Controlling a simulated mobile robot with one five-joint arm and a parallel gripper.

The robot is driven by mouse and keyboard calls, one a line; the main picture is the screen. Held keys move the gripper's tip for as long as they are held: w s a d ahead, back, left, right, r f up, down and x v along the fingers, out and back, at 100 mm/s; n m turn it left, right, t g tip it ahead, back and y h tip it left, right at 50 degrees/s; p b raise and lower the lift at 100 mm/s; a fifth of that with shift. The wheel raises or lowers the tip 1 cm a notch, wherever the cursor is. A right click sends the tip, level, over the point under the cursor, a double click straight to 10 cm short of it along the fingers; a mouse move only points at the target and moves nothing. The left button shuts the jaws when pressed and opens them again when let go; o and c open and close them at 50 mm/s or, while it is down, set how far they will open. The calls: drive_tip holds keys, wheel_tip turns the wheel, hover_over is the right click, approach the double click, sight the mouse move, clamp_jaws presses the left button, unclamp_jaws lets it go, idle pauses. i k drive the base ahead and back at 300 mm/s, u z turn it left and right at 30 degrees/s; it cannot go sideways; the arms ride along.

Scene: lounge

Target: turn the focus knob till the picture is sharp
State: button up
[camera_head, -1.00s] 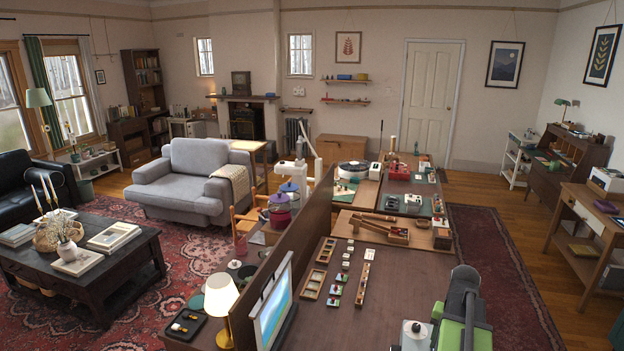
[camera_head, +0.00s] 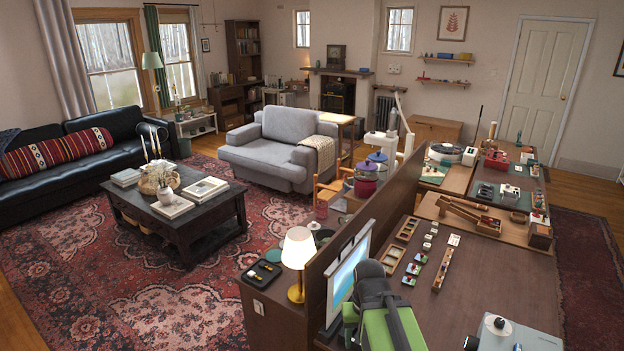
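I cannot tell whether this is the focus knob. A thin white-framed screen (camera_head: 347,275) stands at the table's left side and shows a blue picture. I see it at a steep angle, partly behind my arm, and cannot judge its sharpness. My green and dark grey arm (camera_head: 390,325) rises from the bottom edge, between the screen and the box. My gripper's fingers do not show.
The brown table (camera_head: 490,270) carries small trays and blocks (camera_head: 410,268) in its middle and a wooden ramp (camera_head: 470,212) farther back. A tall dark partition (camera_head: 370,220) runs along its left side. A lit lamp (camera_head: 298,250) stands beyond it. Bare tabletop lies right of the blocks.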

sight(499, 322)
drive_tip(key=z, duration=1.55)
drive_tip(key=i, duration=0.35)
drive_tip(key=u, duration=0.35)
